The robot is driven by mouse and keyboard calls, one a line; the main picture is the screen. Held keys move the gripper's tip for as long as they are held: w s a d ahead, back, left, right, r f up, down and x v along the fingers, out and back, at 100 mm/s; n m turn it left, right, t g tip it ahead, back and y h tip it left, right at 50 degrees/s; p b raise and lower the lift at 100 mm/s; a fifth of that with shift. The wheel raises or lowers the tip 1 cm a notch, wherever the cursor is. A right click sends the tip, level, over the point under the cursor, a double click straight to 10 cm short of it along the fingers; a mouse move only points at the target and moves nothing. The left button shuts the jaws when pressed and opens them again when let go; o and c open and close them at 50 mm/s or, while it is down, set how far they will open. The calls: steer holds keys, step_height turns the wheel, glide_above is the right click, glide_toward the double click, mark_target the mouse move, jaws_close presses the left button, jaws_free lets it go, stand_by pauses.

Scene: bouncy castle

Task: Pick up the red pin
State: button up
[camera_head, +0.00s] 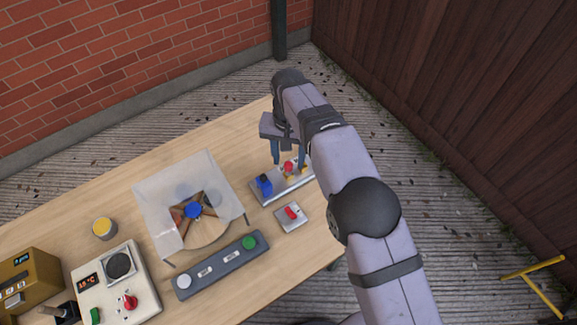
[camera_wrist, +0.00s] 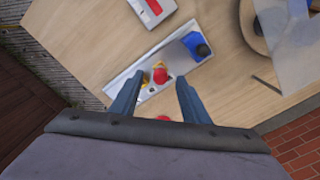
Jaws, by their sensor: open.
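A grey tray (camera_head: 281,186) on the wooden table holds a red piece (camera_head: 289,166), likely the red pin, with yellow pieces (camera_head: 302,170) beside it and a blue piece (camera_head: 264,183) at its left end. My gripper (camera_head: 289,162) is open, pointing down over the tray. In the wrist view the red piece (camera_wrist: 161,76) appears between the fingertips, with a gap on each side; contact is not visible. A second red thing (camera_wrist: 164,118) shows nearer the palm, mostly hidden by the gripper. The blue piece (camera_wrist: 197,45) lies off the right fingertip.
A red switch on a small plate (camera_head: 291,213) sits in front of the tray. A clear cover (camera_head: 160,195) stands over a wooden wheel to the left. A grey button bar (camera_head: 220,265), a control box (camera_head: 115,285) and a yellow-topped cup (camera_head: 105,229) are further left.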

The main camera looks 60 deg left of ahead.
mark_target(288, 164)
steer(key=shift+f+p, duration=0.75)
steer(key=shift+f, duration=1.65)
jaws_close()
